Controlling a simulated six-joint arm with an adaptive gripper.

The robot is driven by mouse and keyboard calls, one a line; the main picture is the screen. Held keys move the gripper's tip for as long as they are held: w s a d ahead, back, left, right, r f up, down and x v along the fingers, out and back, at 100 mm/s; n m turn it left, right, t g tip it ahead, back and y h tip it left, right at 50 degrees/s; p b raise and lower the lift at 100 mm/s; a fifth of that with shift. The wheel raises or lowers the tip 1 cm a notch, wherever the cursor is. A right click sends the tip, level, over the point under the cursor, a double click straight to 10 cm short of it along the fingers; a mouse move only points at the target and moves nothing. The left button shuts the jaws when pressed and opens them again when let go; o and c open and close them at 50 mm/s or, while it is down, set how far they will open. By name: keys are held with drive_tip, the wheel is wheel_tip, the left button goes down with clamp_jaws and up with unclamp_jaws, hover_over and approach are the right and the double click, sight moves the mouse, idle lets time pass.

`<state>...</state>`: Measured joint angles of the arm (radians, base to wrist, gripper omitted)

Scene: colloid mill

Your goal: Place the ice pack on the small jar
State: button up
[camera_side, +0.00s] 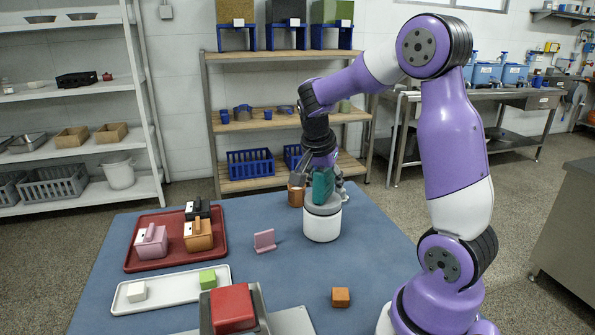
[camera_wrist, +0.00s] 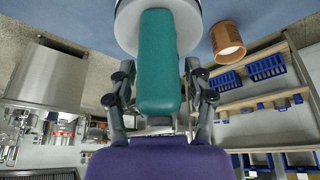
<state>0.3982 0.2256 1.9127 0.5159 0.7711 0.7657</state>
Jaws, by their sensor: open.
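The teal ice pack (camera_side: 322,187) stands roughly upright on the grey lid of the small white jar (camera_side: 322,224); its lower end appears to touch the lid. In the wrist view the ice pack (camera_wrist: 158,60) runs lengthwise over the pale jar top (camera_wrist: 125,28), which it partly hides. My gripper (camera_side: 320,178) is just above the jar, around the upper part of the pack. In the wrist view my gripper (camera_wrist: 160,84) is open, one finger on each side of the pack, with visible gaps.
A copper cup (camera_side: 296,196) stands close behind the jar, to the left. A pink piece (camera_side: 264,240), an orange block (camera_side: 340,297), a red tray (camera_side: 132,258) with lidded boxes and a white tray (camera_side: 173,291) are on the blue table (camera_side: 290,280).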

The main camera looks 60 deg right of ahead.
drive_tip(key=v, duration=1.2)
drive_tip(key=s+a+f+n+t+y, duration=0.2)
drive_tip(key=s+a+n, duration=0.1)
drive_tip(key=a+n, duration=0.5)
drive_tip(key=s+a+f+n+t+y, duration=0.2)
drive_tip(key=a+n+t, duration=0.1)
drive_tip(key=a+n, duration=0.5)
drive_tip(key=shift+s+a+f+n+t+y, duration=0.3)
drive_tip(key=shift+s+n, duration=0.1)
drive_tip(key=shift+n, duration=0.6)
